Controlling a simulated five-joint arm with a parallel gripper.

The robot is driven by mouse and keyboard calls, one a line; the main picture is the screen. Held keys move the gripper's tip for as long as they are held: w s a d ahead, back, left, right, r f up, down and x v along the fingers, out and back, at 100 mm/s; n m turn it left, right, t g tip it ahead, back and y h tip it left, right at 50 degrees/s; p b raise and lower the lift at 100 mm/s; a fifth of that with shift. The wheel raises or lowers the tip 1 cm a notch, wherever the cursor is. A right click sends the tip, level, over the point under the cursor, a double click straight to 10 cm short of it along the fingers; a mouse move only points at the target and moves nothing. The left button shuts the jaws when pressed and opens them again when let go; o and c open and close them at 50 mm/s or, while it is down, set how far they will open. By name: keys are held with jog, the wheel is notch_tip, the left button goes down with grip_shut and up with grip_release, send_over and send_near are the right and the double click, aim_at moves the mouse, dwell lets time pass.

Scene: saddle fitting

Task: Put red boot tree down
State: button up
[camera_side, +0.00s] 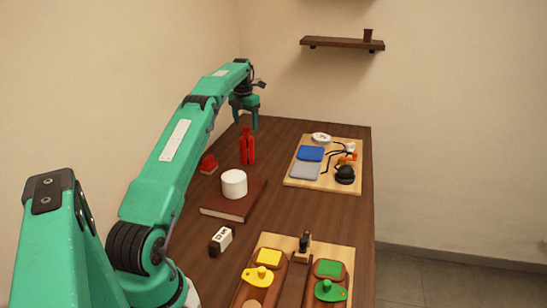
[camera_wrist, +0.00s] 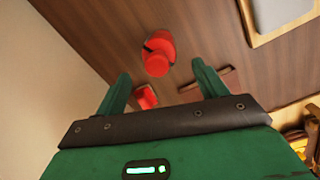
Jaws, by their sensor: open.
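The red boot tree (camera_side: 247,148) stands upright on the dark wooden table, in the side view just below and in front of my gripper. In the wrist view the red boot tree (camera_wrist: 158,50) is seen from above, beyond the gap between the fingertips. My gripper (camera_side: 246,122) is open and empty above the far part of the table, pointing down. In the wrist view my gripper (camera_wrist: 161,76) has its two green fingers spread apart, and neither appears to touch the boot tree.
A small red object (camera_side: 208,163) lies near the left edge. A white cylinder (camera_side: 234,183) stands on a brown book (camera_side: 222,212). A black-and-white block (camera_side: 221,240) lies nearer. A light board (camera_side: 322,187) holds blue and grey pads; another board (camera_side: 343,254) holds yellow and green pieces.

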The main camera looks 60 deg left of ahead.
jog(key=shift+r, duration=0.6)
jog(key=shift+d, duration=0.1)
jog(key=shift+d+r, duration=0.1)
jog(key=w+d+r+m+t, duration=0.1)
jog(key=d+r+m, duration=0.6)
jog(key=d, duration=0.4)
jog(key=w+d+r+m+t, duration=0.1)
jog(key=d+r+m, duration=0.65)
jog(key=d, duration=0.35)
jog(key=s+d+r+m, duration=0.1)
jog(key=s+d+m, duration=0.2)
jog(key=d+m, duration=0.3)
jog(key=s+d+r+m, duration=0.2)
jog(key=s+d+m, duration=0.15)
jog(key=d, duration=0.35)
jog(key=s+d+f+m+t, duration=0.1)
jog(key=s+d+f+m, duration=0.3)
jog(key=s+d+m, duration=0.3)
jog(key=s+d+f+m+t, duration=0.1)
jog(key=s+d+f+m, duration=0.4)
jog(key=s+d+m, duration=0.2)
jog(key=s+m, duration=0.2)
jog(key=s, duration=0.2)
jog(key=shift+s+d+f+m+t+h, duration=0.15)
jog(key=shift+d+m+t+h, duration=0.15)
jog(key=shift+m+t+h, duration=0.1)
